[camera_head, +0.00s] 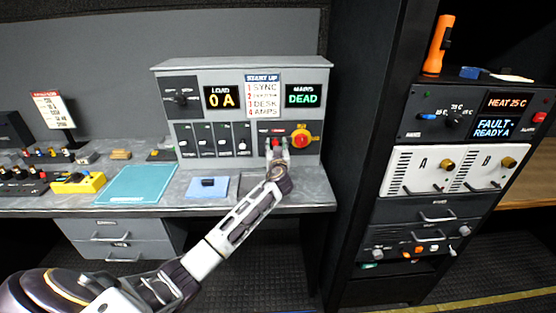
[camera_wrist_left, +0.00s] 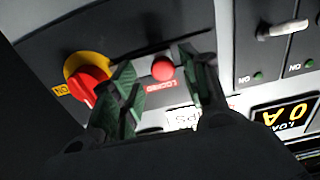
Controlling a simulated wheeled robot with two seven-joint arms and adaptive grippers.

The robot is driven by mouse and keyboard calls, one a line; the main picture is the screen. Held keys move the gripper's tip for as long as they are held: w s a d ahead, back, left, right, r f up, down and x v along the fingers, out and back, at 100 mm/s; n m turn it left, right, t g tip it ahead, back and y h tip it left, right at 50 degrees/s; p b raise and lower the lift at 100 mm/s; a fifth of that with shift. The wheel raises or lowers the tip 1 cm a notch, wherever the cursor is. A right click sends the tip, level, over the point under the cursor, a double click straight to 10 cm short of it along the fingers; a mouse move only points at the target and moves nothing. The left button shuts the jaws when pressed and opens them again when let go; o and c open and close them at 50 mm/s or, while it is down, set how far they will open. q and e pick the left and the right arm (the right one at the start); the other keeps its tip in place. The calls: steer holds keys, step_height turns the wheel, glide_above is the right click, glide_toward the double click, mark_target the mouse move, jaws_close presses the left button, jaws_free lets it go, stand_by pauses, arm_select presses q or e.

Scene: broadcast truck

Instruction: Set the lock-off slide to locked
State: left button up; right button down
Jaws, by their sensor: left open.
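The lock-off slide's red knob (camera_wrist_left: 162,70) shows in the left wrist view, close to a red label that reads LOCKED. In the head view it is a small red spot (camera_head: 276,142) on the lower right of the grey panel, partly hidden by my gripper. My left gripper (camera_head: 279,152) is at the panel front. In the left wrist view its two green-grey fingers (camera_wrist_left: 160,75) are open, one on each side of the knob, with gaps visible. I cannot tell how deep they reach. My right gripper is not in view.
A red rotary knob on a yellow disc (camera_head: 301,139) sits just right of the slide; a finger overlaps it in the wrist view (camera_wrist_left: 88,82). White breaker switches (camera_head: 213,140) are to the left. A blue pad (camera_head: 207,187) lies on the desk below.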

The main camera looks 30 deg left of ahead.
arm_select(q)
steer(key=v, duration=1)
steer(key=shift+s+d+f, duration=0.1)
steer(key=shift+d, duration=0.1)
stand_by(0.6)
